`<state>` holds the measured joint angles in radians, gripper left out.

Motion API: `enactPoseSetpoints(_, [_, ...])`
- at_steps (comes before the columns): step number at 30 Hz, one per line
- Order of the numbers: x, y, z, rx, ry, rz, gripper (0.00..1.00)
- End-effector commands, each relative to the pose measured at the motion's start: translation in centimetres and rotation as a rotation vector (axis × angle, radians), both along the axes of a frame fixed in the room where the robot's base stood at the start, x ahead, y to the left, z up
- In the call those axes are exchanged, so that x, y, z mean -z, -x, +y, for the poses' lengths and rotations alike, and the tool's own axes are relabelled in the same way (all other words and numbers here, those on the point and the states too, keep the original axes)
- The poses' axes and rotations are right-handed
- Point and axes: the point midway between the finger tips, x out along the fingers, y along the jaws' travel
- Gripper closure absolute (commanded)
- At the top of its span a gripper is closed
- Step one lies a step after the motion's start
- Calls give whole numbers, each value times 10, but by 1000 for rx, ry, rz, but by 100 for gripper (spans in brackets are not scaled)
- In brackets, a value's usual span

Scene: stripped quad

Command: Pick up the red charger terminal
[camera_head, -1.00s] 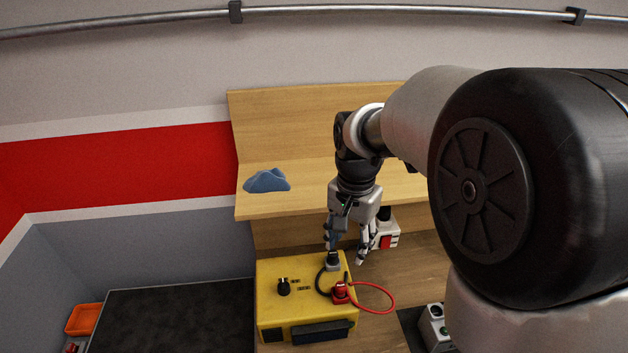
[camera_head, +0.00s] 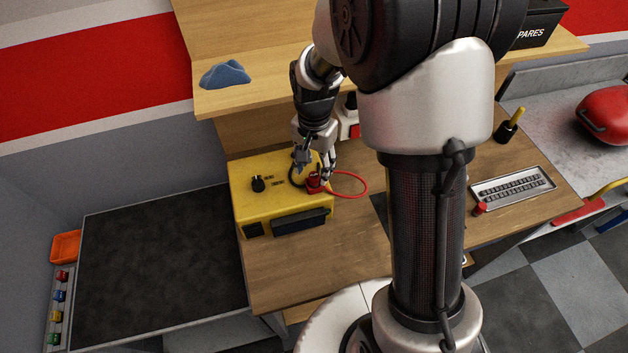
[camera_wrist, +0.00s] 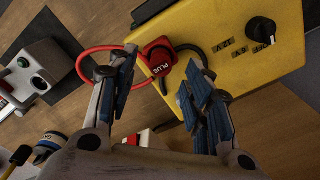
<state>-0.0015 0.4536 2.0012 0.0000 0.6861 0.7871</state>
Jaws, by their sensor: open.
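The red charger terminal (camera_head: 313,184), marked PLUS in the wrist view (camera_wrist: 160,56), sits at the right side of the yellow charger box (camera_head: 247,207). A red cable (camera_head: 362,188) loops from it out to the right. My gripper (camera_head: 316,171) is open and close above the terminal. In the wrist view the terminal shows beyond and between the two spread fingers (camera_wrist: 157,78), with no visible grip on it. A black cable (camera_wrist: 196,50) curves beside it on the box, partly behind my fingers in the head view.
A black knob (camera_head: 258,184) stands on the box's left. A wooden shelf with a blue cloth (camera_head: 225,75) is behind. A red and white switch box (camera_head: 350,125) stands behind my gripper. Bare bench (camera_head: 285,262) lies in front of the box.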

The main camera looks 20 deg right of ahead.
Motion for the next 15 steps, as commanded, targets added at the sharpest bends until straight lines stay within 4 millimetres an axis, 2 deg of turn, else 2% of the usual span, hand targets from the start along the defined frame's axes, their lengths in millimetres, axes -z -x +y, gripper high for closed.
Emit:
enactPoseSetpoints(1, [12,0,0,0,0,4,54])
enactPoseSetpoints(6, [34,-1,0,0,0,3,54])
enactPoseSetpoints(15, [38,-1,0,0,0,0,54])
